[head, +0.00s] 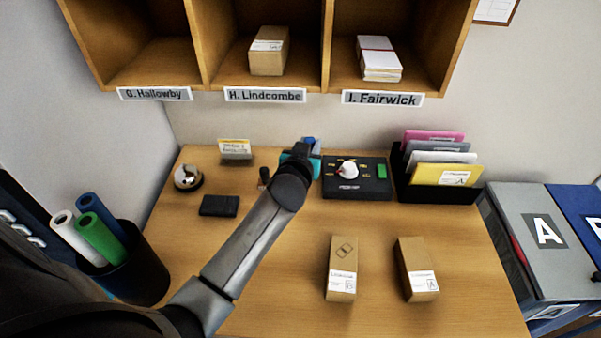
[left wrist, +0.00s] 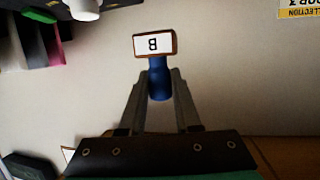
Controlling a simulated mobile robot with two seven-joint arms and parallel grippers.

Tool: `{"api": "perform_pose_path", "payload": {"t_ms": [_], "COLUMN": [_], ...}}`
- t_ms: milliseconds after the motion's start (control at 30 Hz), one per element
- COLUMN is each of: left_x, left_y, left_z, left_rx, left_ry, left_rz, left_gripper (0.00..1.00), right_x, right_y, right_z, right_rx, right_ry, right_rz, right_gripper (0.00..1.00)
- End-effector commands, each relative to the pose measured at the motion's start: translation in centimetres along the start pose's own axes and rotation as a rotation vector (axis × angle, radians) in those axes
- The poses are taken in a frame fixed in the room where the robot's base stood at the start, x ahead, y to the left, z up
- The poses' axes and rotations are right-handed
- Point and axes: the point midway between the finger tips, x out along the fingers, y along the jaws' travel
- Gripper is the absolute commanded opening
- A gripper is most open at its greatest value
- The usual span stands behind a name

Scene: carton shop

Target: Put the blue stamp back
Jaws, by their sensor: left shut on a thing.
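The blue stamp (left wrist: 158,84) is between the fingers of my left gripper (head: 305,152) in the left wrist view. Its handle is blue, and its brown-edged white face is marked B and shows upside down. In the head view only a small blue part of the stamp (head: 309,141) shows beyond the gripper. The gripper is shut on the handle and sits over the back of the desk, left of the black control box (head: 343,190). A small dark upright thing (head: 264,176) stands left of my wrist, partly hidden. My right gripper is not in view.
A dark pad (head: 219,206) and silver bell (head: 187,177) lie left. A file rack (head: 437,189) stands back right. Two cartons, one (head: 342,268) and another (head: 416,270), stand in front. Cubbyholes (head: 330,45) hang above. The desk (head: 290,270) is clear between arm and cartons.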

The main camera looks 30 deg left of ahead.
Motion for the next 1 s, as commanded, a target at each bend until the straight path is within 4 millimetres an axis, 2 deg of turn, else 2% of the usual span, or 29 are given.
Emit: {"api": "perform_pose_path", "payload": {"t_ms": [233, 467, 633, 733, 1000], "left_x": [1.2, 1.9, 2.7, 2.9, 2.8], "left_y": [0.1, 0.1, 0.1, 0.1, 0.1], "left_z": [4.4, 6.6, 9.1, 9.7, 9.6], "left_rx": [0.001, -0.001, 0.0, 0.0, 0.0], "left_ry": [-0.005, -0.003, -0.003, -0.003, -0.001], "left_rz": [0.007, 0.006, 0.006, 0.007, 0.007], "left_gripper": [0.0, 0.0, 0.0, 0.0, 0.0], "right_x": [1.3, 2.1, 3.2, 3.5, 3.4], "right_y": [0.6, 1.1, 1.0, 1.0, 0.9], "right_z": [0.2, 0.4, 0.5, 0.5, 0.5], "right_rx": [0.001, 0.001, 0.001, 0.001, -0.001], "right_ry": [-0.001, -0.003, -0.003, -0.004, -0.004], "right_rz": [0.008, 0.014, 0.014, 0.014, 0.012], "right_gripper": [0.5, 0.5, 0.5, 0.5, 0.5]}}
